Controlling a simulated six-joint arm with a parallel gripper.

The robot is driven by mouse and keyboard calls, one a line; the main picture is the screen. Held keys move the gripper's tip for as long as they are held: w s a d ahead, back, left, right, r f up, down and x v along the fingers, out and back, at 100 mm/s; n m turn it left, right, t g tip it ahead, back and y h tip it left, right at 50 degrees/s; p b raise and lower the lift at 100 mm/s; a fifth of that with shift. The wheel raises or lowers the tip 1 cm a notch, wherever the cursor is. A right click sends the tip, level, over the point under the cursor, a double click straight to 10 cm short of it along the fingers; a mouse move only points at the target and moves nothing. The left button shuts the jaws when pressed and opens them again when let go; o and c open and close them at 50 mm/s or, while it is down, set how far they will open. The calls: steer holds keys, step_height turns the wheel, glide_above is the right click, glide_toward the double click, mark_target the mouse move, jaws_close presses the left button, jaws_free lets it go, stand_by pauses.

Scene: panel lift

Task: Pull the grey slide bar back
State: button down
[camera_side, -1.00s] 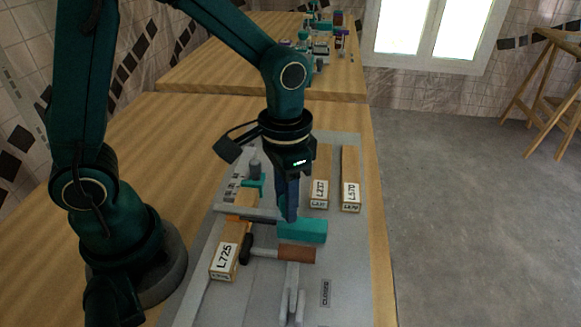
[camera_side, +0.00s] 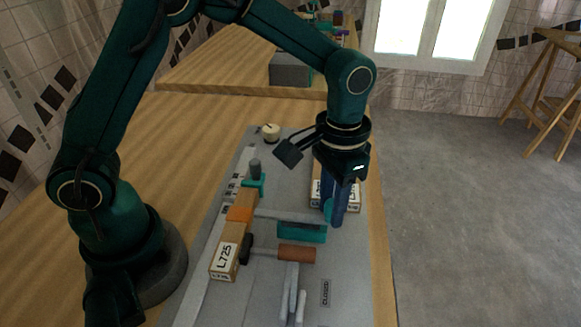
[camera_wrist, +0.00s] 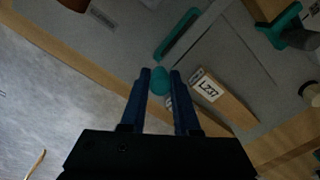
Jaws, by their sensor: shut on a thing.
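The grey slide bar (camera_side: 290,215) runs left to right across the panel in the side view, just behind a teal block (camera_side: 302,235). Its right end has a teal knob (camera_side: 328,208), which also shows in the wrist view (camera_wrist: 160,82). My gripper (camera_side: 334,218) is shut on the knob, with a blue finger on either side of it in the wrist view. The fingers hide part of the knob and the bar's tip.
A wooden block labelled L725 (camera_side: 225,258) stands at the left. A brown-handled lever (camera_side: 297,254) lies in front of the teal block. Another block, L237 (camera_wrist: 208,88), is close beside my fingers. A pale round knob (camera_side: 270,132) is at the panel's back. A CLOSED label (camera_side: 325,293) is at the front right.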

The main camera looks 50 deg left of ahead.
steer(key=shift+w+d, duration=0.3)
steer(key=shift+w, duration=0.05)
steer(key=c, duration=0.7)
jaws_free()
steer(key=shift+o, duration=0.2)
steer(key=shift+s+r, duration=0.1)
steer(key=shift+r, duration=2.5)
